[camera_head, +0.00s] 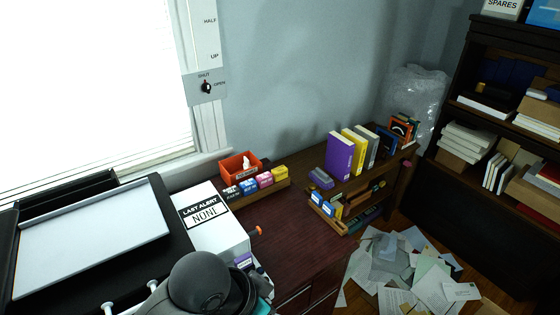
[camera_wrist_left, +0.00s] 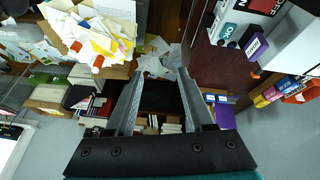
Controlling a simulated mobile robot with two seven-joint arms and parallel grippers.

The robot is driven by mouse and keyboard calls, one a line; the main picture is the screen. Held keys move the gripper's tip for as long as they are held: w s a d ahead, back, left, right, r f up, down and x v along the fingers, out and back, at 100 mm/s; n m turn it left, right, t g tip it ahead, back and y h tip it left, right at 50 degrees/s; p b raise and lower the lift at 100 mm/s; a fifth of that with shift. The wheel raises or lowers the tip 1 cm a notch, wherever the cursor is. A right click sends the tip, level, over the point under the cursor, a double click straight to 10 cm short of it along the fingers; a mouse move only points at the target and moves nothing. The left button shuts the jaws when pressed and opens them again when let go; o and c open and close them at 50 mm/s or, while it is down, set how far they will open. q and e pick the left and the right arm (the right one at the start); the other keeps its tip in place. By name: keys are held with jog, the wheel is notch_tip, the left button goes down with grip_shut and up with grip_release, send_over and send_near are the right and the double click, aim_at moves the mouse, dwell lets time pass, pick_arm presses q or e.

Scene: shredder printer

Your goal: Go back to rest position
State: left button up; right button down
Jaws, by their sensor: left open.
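My left gripper (camera_wrist_left: 161,78) shows in the left wrist view with its two long fingers apart. It is open and nothing is held between the fingers. Behind the gap the view looks past the dark desk toward scattered papers and shelves, which appear turned in this view. In the head view a dark grey rounded link of my own arm is at the bottom, in front of the white box and the desk edge. The left fingers are hidden in the head view. My right gripper is in neither view.
A black machine (camera_head: 170,250) stands left. Papers (camera_head: 400,270) litter the floor. A dark bookshelf (camera_head: 460,105) stands right.

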pick_arm(q)
jog(key=s+a+f+n+t+y, duration=0.1)
jog(key=s+a+f+n+y, duration=0.1)
jog(key=s+a+n, duration=0.35)
jog(key=s+a+f+n+y, duration=0.2)
jog(key=s+a, duration=0.1)
jog(key=a, duration=0.6)
notch_tip(320, 180, down, 30)
jog(key=s+g+b, duration=0.1)
jog(key=s+b, duration=0.1)
jog(key=b, duration=0.6)
jog(key=s+a+f+b, duration=0.1)
jog(key=s+f+b, duration=0.3)
jog(key=s+f, duration=0.3)
jog(key=s+a+f+g+b, duration=0.1)
jog(key=s+f+b, duration=0.3)
jog(key=f, duration=1.2)
jog(key=s+a+m, duration=0.1)
jog(key=s, duration=0.3)
jog(key=shift+s+g+b, duration=0.25)
jog(key=shift+g+b, duration=0.05)
jog(key=shift+b, duration=0.05)
jog(key=shift+s, duration=0.15)
